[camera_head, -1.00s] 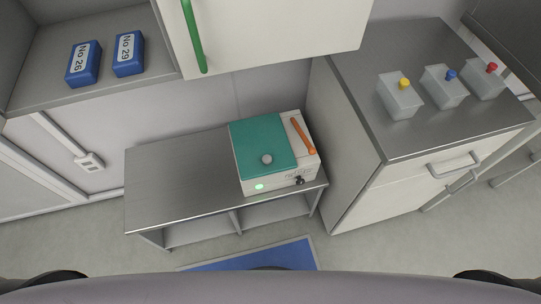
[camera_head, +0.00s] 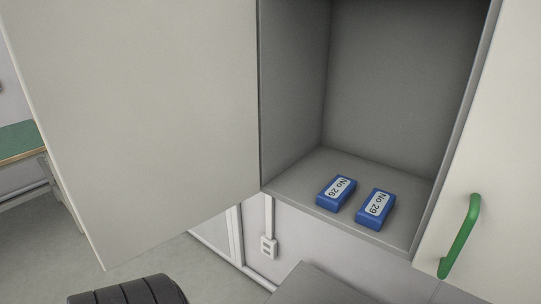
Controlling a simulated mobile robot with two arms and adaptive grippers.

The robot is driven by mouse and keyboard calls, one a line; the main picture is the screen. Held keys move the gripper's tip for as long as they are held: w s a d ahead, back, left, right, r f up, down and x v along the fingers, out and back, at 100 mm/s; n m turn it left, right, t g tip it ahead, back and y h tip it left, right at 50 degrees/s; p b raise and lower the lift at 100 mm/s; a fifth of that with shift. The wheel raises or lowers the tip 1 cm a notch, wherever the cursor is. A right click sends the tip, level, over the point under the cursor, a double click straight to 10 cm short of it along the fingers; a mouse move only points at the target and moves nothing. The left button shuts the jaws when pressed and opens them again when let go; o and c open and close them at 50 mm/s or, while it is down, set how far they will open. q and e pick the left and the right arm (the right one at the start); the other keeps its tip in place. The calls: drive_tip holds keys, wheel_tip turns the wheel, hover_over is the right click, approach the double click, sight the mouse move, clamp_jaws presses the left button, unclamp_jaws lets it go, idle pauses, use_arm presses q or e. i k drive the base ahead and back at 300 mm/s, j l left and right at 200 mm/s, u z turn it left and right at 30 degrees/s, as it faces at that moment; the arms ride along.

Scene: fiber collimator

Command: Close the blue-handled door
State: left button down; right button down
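A large pale door (camera_head: 130,120) stands swung open on the left of the wall cabinet (camera_head: 400,80). It is joined at the cabinet's left edge. No handle shows on the face turned to me, so its handle colour is hidden. The cabinet is open on that side and its inside is visible. Neither of my grippers is in view. A dark ribbed rounded part, seemingly of my arm, shows at the bottom left.
Two blue boxes, No 26 (camera_head: 336,193) and No 29 (camera_head: 375,209), lie on the cabinet floor. A door with a green handle (camera_head: 460,237) is at the right. A green-topped table (camera_head: 15,140) stands at the far left. A grey surface (camera_head: 318,287) lies below.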

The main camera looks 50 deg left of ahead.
sight(145, 113)
drive_tip(key=k+j+z, duration=0.2)
drive_tip(key=k+j, duration=0.75)
drive_tip(key=k, duration=0.15)
drive_tip(key=j, duration=0.5)
drive_tip(key=k+j+z, duration=0.15)
drive_tip(key=j, duration=0.3)
drive_tip(key=k+j, duration=0.1)
drive_tip(key=j, duration=0.35)
drive_tip(key=i+j, duration=0.15)
drive_tip(key=i+j+z, duration=0.1)
drive_tip(key=j, duration=0.3)
drive_tip(key=i+j, duration=0.2)
drive_tip(key=j+z, duration=0.05)
